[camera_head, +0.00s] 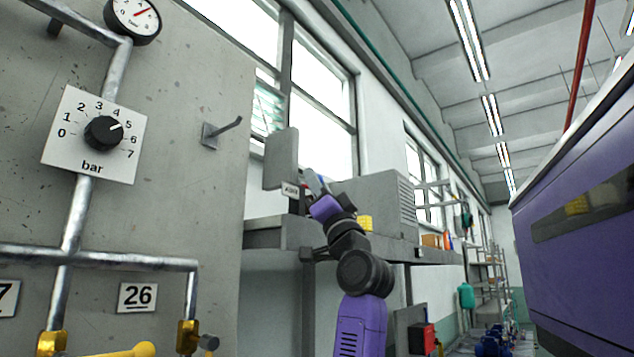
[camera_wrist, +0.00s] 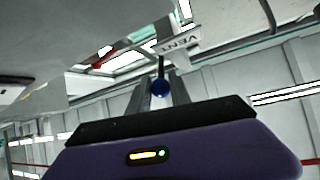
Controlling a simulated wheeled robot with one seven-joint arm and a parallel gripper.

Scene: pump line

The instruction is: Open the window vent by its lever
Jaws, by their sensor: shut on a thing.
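A white sign reading VENT (camera_wrist: 180,44) is just beyond the fingers. In the head view my gripper (camera_head: 314,182) is raised in front of the window wall, beside a small white sign (camera_head: 290,190). The lever is too small or hidden to make out there. Slats (camera_head: 266,108) show in the lower left of the window (camera_head: 318,95).
A grey concrete panel (camera_head: 215,80) with a hook (camera_head: 222,130), a bar dial (camera_head: 103,133) and pipes stands close on the left. A grey cabinet (camera_head: 375,200) is behind my arm. A large purple machine (camera_head: 590,240) fills the right side.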

